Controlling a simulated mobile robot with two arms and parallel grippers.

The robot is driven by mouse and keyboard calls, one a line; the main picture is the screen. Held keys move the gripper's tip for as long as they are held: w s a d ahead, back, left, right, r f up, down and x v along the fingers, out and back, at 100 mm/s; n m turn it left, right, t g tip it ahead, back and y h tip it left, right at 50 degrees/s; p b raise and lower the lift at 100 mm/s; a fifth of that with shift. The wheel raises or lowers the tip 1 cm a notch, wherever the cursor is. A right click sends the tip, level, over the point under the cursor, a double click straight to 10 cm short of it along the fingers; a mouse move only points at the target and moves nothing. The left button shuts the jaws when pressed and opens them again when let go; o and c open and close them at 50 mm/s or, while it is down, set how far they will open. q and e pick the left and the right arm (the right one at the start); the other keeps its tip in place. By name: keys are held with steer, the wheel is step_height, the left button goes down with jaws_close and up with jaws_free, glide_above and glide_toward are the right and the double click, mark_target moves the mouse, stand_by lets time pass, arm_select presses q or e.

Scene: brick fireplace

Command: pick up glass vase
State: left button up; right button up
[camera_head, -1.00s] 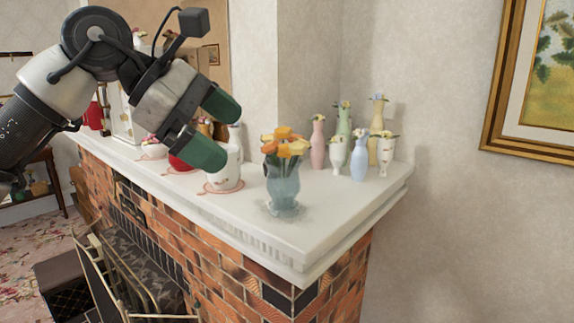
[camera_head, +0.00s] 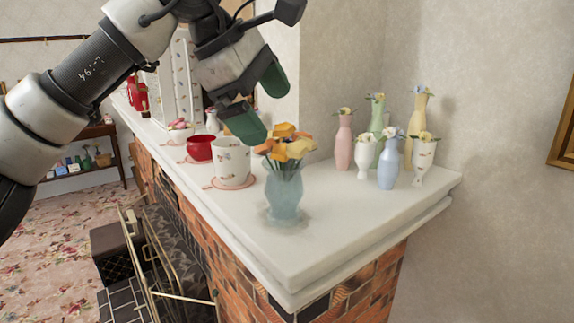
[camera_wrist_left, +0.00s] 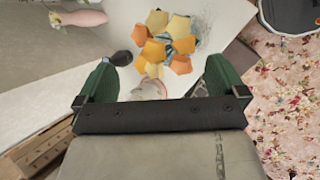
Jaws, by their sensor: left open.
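The glass vase (camera_head: 284,197) is pale blue and see-through. It stands upright near the front edge of the white mantel (camera_head: 335,222) and holds orange and yellow flowers (camera_head: 288,148). My left gripper (camera_head: 262,103), with green fingers, is open and empty, above and slightly left of the flowers in the head view. In the left wrist view the flowers (camera_wrist_left: 165,45) show beyond and between the open fingers (camera_wrist_left: 160,76), and most of the vase is hidden beneath them. My right gripper is not in view.
A white cup (camera_head: 231,162) and a red cup (camera_head: 199,148) stand left of the vase. Several slim vases, including a pink one (camera_head: 344,145) and a blue one (camera_head: 388,165), stand behind it to the right. The mantel's right front corner is bare.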

mark_target(274, 125)
arm_select(q)
steer(key=shift+w+d+f, duration=0.1)
steer(key=shift+d+f, duration=0.1)
steer(key=shift+f, duration=0.15)
steer(key=shift+w+d+f, duration=0.15)
steer(key=shift+f, duration=0.05)
steer(key=p+x, duration=0.1)
steer(key=x, duration=0.3)
steer(key=shift+w+f+p, duration=0.1)
steer(key=shift+f+p, duration=0.2)
steer(key=shift+p, duration=0.1)
steer(key=shift+f, duration=0.25)
steer(key=c, duration=0.8)
steer(key=shift+r, duration=0.1)
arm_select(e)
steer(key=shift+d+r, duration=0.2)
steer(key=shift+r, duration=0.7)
